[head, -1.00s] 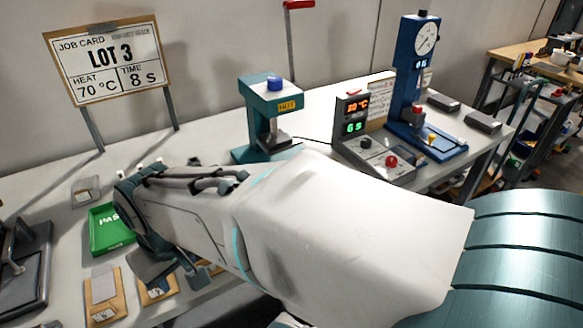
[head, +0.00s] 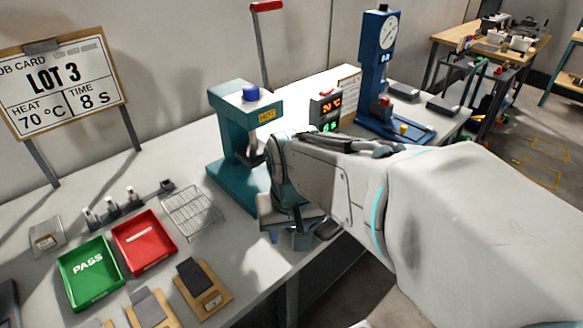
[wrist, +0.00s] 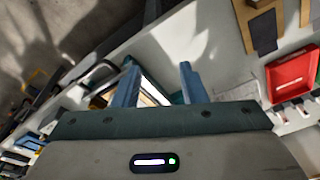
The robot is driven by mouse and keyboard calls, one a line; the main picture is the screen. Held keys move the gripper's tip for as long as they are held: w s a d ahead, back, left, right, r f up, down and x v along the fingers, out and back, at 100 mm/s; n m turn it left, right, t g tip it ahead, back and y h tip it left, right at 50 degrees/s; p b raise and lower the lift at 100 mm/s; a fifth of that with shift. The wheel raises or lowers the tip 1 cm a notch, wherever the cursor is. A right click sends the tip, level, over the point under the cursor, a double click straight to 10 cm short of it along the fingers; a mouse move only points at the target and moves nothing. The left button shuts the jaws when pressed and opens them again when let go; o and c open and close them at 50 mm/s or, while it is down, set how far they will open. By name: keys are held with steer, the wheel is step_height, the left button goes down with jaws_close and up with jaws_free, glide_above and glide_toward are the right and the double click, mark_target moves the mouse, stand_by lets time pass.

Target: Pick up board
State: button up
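A tan board with a dark grey piece on it (head: 203,288) lies flat at the front edge of the table in the head view. A second similar board (head: 150,308) lies to its left, partly cut off by the picture's edge. A tan board with a dark piece also shows at the top right of the wrist view (wrist: 260,25). My gripper (head: 300,237) is to the right of the boards, in front of the teal press, apart from both boards. In the wrist view its two blue fingers (wrist: 158,78) are spread, with no held thing visible between them.
A green PASS tray (head: 90,275), a red tray (head: 145,243) and a wire rack (head: 192,212) stand behind the boards. The teal press (head: 235,185) stands close behind my gripper. A blue dial gauge stand (head: 375,75) is farther right. Bare table lies between boards and press.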

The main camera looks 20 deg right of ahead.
steer(key=w+d+r+m+g+p, duration=0.1)
steer(key=w+d+r+m+p, duration=0.25)
steer(key=w+d+m, duration=0.2)
steer(key=w+d+r+m+g+p, duration=0.1)
steer(key=w+d+r+m+p, duration=0.25)
steer(key=d+m, duration=0.35)
steer(key=f, duration=0.6)
steer(key=w+f, duration=0.1)
steer(key=f, duration=0.2)
steer(key=shift+f, duration=0.25)
steer(key=shift+w+a+f, duration=0.1)
steer(key=shift+a+f, duration=0.1)
steer(key=shift+f, duration=0.7)
steer(key=shift+w+a+f, duration=0.1)
steer(key=shift+a+f, duration=0.1)
steer(key=shift+f, duration=0.65)
steer(key=shift+a+f, duration=0.2)
steer(key=shift+f, duration=0.7)
jaws_close()
